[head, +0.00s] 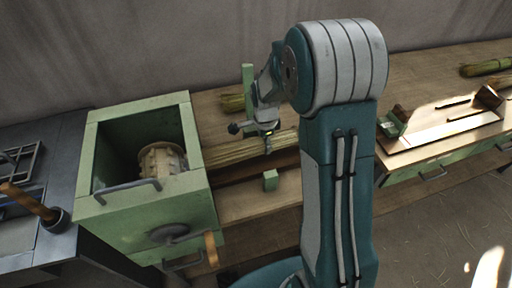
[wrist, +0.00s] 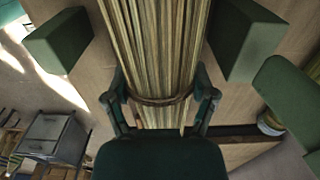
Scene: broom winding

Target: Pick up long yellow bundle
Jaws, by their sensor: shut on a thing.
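My gripper (wrist: 162,105) is shut on the bundle, one finger on each side close to the tie. In the head view my gripper (head: 266,140) points down at the bundle. I cannot tell whether the bundle is clear of the bench.
Green posts (head: 270,180) stand beside the bundle. A green open box (head: 145,112) with a wooden drum is at left. A grey unit (head: 40,190) with a wooden-handled lever is at far left. Another straw bundle (head: 485,67) lies at far right, behind a tray (head: 440,128).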

